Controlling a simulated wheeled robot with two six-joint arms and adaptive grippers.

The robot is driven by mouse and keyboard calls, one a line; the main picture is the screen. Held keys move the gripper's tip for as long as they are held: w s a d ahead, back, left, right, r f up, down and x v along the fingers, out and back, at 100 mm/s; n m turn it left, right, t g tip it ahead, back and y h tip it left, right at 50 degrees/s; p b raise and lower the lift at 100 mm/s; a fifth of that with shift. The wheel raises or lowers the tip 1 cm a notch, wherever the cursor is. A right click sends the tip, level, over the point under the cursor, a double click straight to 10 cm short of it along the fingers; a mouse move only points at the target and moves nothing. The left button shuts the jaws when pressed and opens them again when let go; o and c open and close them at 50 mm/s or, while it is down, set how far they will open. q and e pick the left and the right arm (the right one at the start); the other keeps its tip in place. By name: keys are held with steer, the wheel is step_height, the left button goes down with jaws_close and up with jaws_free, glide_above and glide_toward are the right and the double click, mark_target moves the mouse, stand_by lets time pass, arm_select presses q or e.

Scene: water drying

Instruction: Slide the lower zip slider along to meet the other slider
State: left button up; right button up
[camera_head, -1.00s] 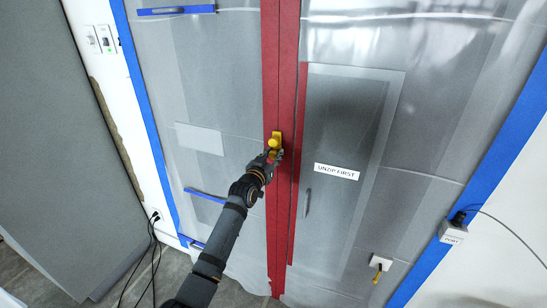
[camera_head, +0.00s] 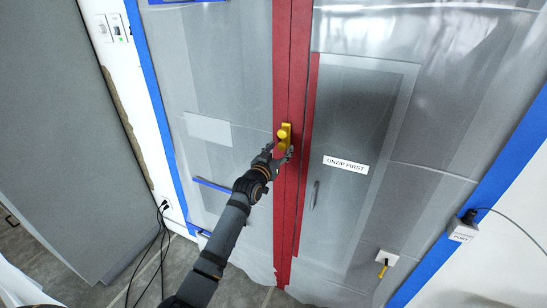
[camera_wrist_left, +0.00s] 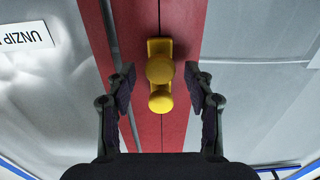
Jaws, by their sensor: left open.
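Yellow zip hardware (camera_head: 284,136) sits on the red zip strip (camera_head: 284,220) of the plastic sheet door. In the left wrist view, a yellow plate carries a large round knob (camera_wrist_left: 159,69), with another yellow round piece (camera_wrist_left: 161,101) close beside it along the strip. I cannot tell whether these are two sliders meeting or one part. My left gripper (camera_head: 279,152) is open just below the yellow hardware. In the wrist view its fingers (camera_wrist_left: 163,86) stand either side of the yellow parts, apart from them. My right gripper is not in view.
A white "UNZIP FIRST" label (camera_head: 346,164) is on the sheet to the right of the strip. Blue tape (camera_head: 170,150) edges the sheet. A grey panel (camera_head: 55,150) stands at the left. A small box with a cable (camera_head: 463,229) is at the right.

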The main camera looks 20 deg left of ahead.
arm_select(q)
steer(key=s, duration=0.9)
steer(key=shift+s+a, duration=0.2)
steer(key=shift+s, duration=0.1)
steer(key=shift+r, duration=0.1)
step_height(320, 180, down, 22)
steer(key=s+a+g+y+b, duration=0.1)
steer(key=s+a+g+b, duration=0.1)
steer(key=a+g, duration=0.15)
steer(key=s+f+g, duration=0.2)
steer(key=s+f, duration=0.3)
steer(key=f, duration=0.5)
steer(key=s+f+g, duration=0.3)
steer(key=s+f, duration=0.2)
steer(key=f, duration=0.5)
steer(key=s+f+g+b, duration=0.2)
steer(key=s+f+g, duration=0.2)
steer(key=s+f, duration=1.2)
steer(key=s+f+g, duration=0.1)
steer(key=s+f, duration=0.2)
steer(key=s, duration=0.5)
steer(key=s+d+f+g, duration=0.1)
steer(key=s+f, duration=0.3)
steer(key=s, duration=0.4)
steer(key=s+f+g+b, duration=0.1)
steer(key=s+f+g, duration=0.1)
steer(key=s, duration=0.6)
steer(key=shift+d+f, duration=0.3)
steer(key=shift+f, duration=0.5)
